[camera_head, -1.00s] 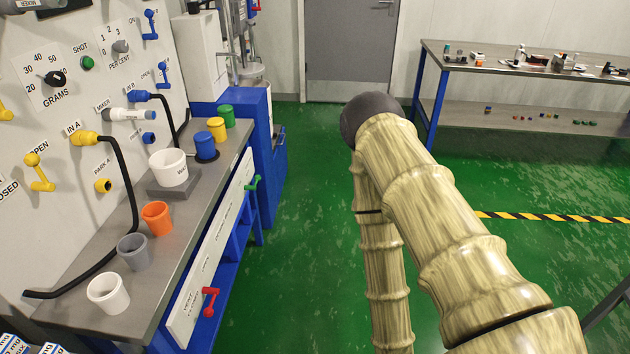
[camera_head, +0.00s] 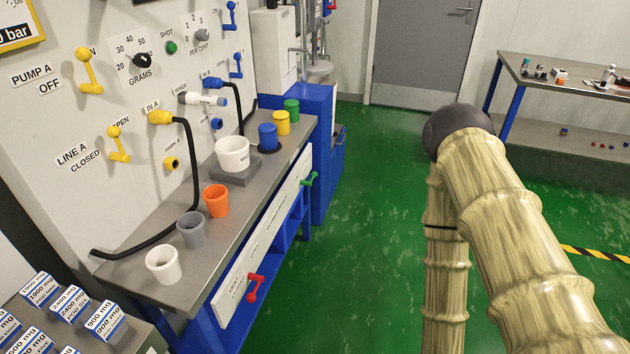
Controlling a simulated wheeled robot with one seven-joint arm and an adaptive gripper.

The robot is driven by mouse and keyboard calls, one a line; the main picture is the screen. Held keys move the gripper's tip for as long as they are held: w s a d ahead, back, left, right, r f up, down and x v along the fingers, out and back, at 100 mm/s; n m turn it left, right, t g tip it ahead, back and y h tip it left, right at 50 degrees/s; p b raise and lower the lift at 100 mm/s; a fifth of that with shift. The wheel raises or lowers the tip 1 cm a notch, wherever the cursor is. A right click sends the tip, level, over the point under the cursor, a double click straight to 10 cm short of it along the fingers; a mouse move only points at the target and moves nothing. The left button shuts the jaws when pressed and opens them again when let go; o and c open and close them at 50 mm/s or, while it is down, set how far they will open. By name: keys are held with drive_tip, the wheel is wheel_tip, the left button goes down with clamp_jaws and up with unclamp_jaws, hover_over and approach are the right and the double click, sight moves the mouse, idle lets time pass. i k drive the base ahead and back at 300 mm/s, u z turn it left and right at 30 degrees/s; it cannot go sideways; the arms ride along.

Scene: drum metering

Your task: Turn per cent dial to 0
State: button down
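The per cent dial (camera_head: 202,35) is a small grey knob on the white upright panel (camera_head: 75,120), at the top middle of the view. The digits 0, 1, 2 and 3 stand around it and the words PER CENT are below it. Its pointer is too small to read. A black grams dial (camera_head: 142,61) and a green shot button (camera_head: 171,47) are to its left. My arm, in a tan ribbed cover, is at the right, well apart from the panel. My gripper does not show in this view.
A bench (camera_head: 225,188) runs below the panel with white, grey, orange, yellow, blue and green cups and a white tub (camera_head: 232,152) on a scale. Hoses and yellow levers stick out from the panel. Green floor (camera_head: 350,200) is clear between the bench and my arm.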

sight(203, 34)
drive_tip(key=z, duration=0.95)
drive_tip(key=i, duration=0.45)
drive_tip(key=u, duration=1.6)
